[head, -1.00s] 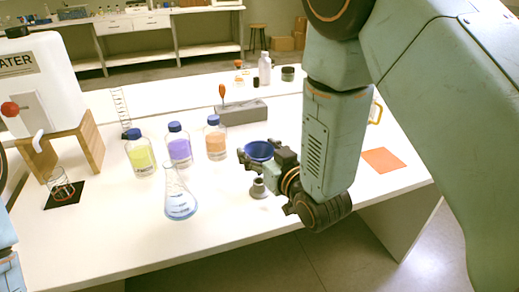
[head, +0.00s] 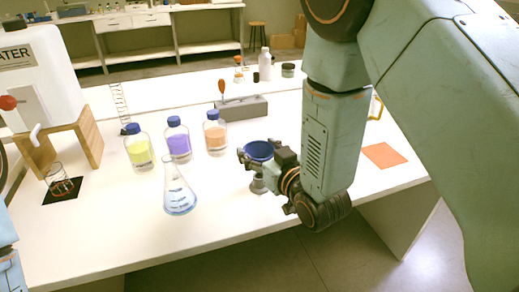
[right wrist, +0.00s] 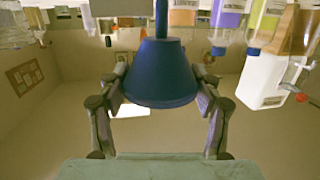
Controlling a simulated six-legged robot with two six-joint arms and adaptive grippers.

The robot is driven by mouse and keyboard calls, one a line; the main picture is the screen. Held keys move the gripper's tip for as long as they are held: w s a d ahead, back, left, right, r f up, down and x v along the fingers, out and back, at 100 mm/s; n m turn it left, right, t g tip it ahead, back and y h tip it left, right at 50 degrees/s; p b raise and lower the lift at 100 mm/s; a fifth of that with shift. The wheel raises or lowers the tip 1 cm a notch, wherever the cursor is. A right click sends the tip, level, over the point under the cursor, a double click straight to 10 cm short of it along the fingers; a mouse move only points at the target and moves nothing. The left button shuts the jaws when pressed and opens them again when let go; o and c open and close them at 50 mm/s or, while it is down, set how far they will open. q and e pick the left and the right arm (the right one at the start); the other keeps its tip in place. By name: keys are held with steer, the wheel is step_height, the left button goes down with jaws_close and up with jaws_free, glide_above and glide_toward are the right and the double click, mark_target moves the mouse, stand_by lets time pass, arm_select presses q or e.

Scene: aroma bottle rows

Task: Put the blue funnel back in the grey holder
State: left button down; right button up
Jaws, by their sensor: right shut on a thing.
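The blue funnel (head: 259,151) is held by my right gripper (head: 257,161) above the front part of the white table. In the right wrist view the funnel (right wrist: 160,77) sits between the two fingers, its wide cone in the grip and its stem pointing up in that inverted picture. My left gripper is out of view.
A conical flask (head: 179,197) stands left of the holder. Bottles with yellow (head: 139,153), purple (head: 178,145) and orange (head: 215,138) contents stand behind it. A grey block (head: 243,109) lies farther back. An orange mat (head: 384,155) lies at right, beyond my arm.

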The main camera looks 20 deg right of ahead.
steer(key=shift+f+b, duration=1.15)
steer(key=shift+f, duration=0.5)
steer(key=o, duration=1.1)
steer(key=shift+c, duration=0.2)
steer(key=shift+v, duration=3.75)
steer(key=x, duration=0.7)
steer(key=shift+w, duration=0.3)
steer(key=shift+s+r+p, duration=0.1)
steer(key=shift+r+p, duration=0.35)
steer(key=shift+r, duration=0.15)
steer(key=shift+f, duration=0.25)
